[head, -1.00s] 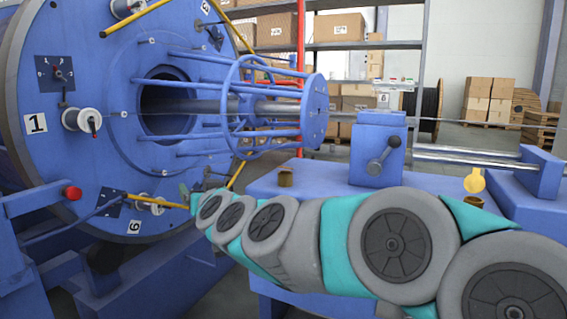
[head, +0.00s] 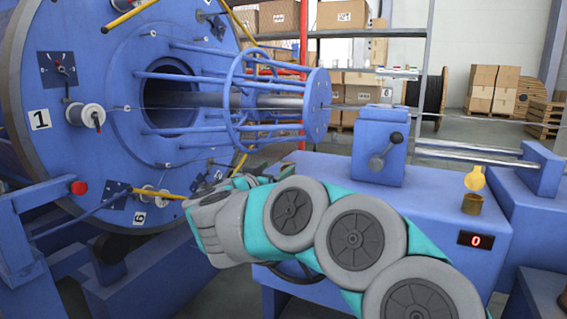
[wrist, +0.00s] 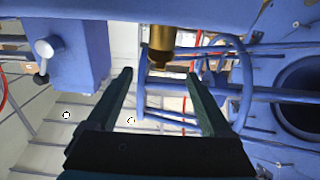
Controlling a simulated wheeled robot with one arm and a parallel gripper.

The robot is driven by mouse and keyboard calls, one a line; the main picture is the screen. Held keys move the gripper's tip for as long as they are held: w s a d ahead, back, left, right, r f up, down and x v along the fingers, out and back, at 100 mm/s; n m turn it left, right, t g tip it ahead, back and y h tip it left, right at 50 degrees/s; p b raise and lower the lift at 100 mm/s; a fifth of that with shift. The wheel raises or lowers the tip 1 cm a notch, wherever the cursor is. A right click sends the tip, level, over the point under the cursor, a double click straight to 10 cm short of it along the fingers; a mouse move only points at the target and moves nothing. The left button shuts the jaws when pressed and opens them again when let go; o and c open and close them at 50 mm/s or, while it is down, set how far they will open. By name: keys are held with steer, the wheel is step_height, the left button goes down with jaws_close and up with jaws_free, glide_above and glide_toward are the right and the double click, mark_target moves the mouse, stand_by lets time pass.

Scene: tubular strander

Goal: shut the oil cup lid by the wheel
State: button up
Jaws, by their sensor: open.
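One brass oil cup (head: 472,204) stands on the right of the blue bench, its round yellow lid (head: 475,179) standing up open. A second brass cup (wrist: 162,42) shows in the wrist view, which is upside down; whether its lid is open is unclear. In the head view my arm hides this second cup. A dark handwheel (head: 293,277) shows partly below my arm at the bench's front left. My gripper (wrist: 160,74) is open and empty, its two fingertips apart on either side of the second cup in the picture, with no contact visible.
A blue block with a crank handle (head: 377,162) rises from the bench. A red digital display (head: 475,240) sits on its front. The large strander drum (head: 75,75) and its blue cage (head: 316,105) stand at left. Steel rods run right of the block.

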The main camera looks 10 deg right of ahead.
steer(key=x, duration=0.5)
steer(key=shift+w+d, duration=0.2)
steer(key=shift+w, duration=0.1)
